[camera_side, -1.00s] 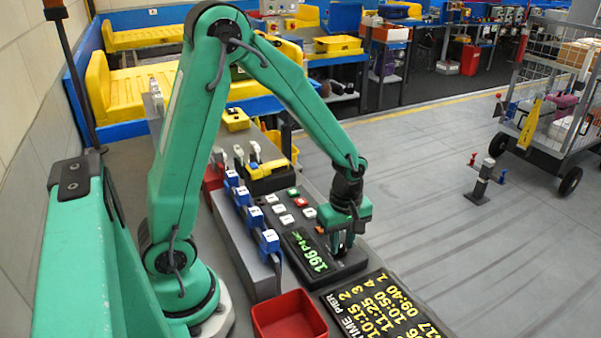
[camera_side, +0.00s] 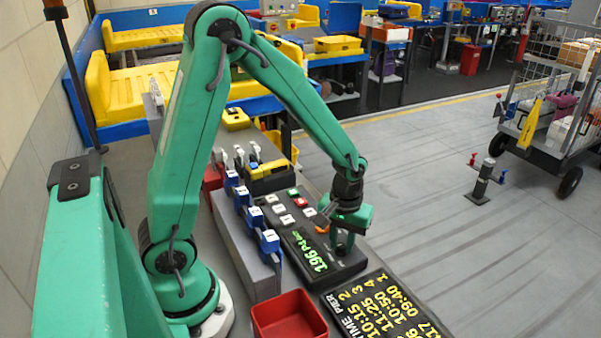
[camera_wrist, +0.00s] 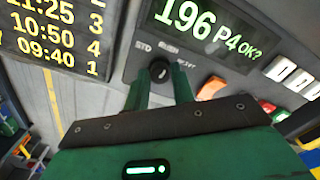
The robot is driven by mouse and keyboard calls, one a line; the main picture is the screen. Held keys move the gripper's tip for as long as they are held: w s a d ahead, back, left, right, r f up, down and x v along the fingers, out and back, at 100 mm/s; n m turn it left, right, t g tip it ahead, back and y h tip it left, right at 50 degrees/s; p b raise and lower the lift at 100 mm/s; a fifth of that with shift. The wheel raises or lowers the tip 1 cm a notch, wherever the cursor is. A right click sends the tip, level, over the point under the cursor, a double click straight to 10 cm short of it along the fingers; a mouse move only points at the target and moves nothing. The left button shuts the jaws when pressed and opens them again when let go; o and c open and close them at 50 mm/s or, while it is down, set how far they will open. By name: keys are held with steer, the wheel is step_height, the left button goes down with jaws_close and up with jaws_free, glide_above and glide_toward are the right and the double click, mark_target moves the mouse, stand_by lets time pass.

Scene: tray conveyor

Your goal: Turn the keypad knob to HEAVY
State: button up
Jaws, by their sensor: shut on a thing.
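The keypad knob (camera_wrist: 160,70) is a small black dial with a pale mark on it. In the wrist view it sits between the fingertips of my gripper (camera_wrist: 161,84), which is shut on it. STD is printed to its left, a label that looks like RUSH is above it, and a partly blurred label, likely HEAVY, is to its right. I cannot tell surely which label the mark faces. In the side view my gripper (camera_side: 345,246) points down onto the dark keypad (camera_side: 349,267) and hides the knob. The keypad display (camera_side: 310,250) reads 196 P4 OK? in green.
A departure board (camera_side: 380,305) with yellow text lies beside the keypad. A red bin (camera_side: 289,318) stands in front. White, red and green buttons (camera_side: 301,202) lie behind the display. A row of blue-capped switches (camera_side: 254,216) runs along the left.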

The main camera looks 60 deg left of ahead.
mark_target(341, 245)
steer(key=m, duration=0.7)
stand_by(0.5)
steer(key=o, duration=1)
steer(key=shift+r, duration=0.1)
steer(key=shift+r, duration=3.8)
steer(key=shift+r, duration=0.15)
